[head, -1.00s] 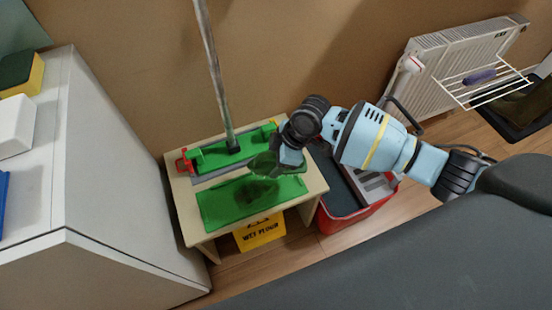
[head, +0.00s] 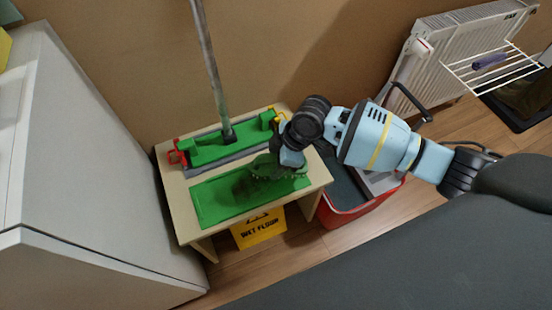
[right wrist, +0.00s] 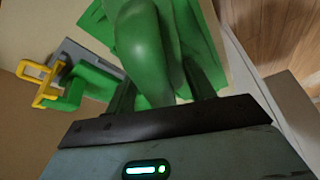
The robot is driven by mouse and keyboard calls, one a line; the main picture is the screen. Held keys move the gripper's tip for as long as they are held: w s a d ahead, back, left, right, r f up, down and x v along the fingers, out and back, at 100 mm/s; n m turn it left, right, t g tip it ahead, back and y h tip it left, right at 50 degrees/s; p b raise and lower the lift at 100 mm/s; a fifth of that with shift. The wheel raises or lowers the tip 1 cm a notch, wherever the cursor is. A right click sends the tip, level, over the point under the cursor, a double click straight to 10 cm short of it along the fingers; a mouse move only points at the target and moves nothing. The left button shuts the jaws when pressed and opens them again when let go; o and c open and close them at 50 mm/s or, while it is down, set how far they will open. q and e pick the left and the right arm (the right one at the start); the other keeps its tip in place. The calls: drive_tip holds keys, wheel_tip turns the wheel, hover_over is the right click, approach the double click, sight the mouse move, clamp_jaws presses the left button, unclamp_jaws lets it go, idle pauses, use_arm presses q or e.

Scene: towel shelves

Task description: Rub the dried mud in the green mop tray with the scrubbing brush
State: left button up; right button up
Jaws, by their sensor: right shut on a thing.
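The green mop tray (head: 215,202) lies flat on the front part of a small pale wooden table. A dark patch of dried mud (head: 243,188) shows near its middle, partly covered by the brush. My right gripper (head: 288,160) is shut on the green scrubbing brush (head: 268,168), over the right half of the tray. The brush seems to be down at the tray, but contact is hard to tell. In the right wrist view, the brush's rounded green body (right wrist: 140,50) sticks out beyond the gripper's dark edge and hides much of the tray (right wrist: 98,30). My left gripper is not in view.
A green and grey mop head (head: 205,150) with an upright pole stands behind the tray. A yellow wet-floor sign (head: 258,230) is under the table. A red bucket (head: 345,215) stands to the right, a white cabinet (head: 85,170) to the left.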

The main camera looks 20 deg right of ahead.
sight(257, 173)
drive_tip(key=shift+f, duration=0.6)
idle(0.6)
drive_tip(key=shift+a, duration=0.1)
drive_tip(key=shift+a+r+p, duration=0.15)
drive_tip(key=shift+a+p, duration=0.15)
drive_tip(key=shift+a, duration=1.35)
drive_tip(key=shift+s+a, duration=0.1)
drive_tip(key=shift+a, duration=0.65)
drive_tip(key=shift+a+f+p, duration=0.2)
drive_tip(key=shift+a+p, duration=0.15)
drive_tip(key=shift+a, duration=0.6)
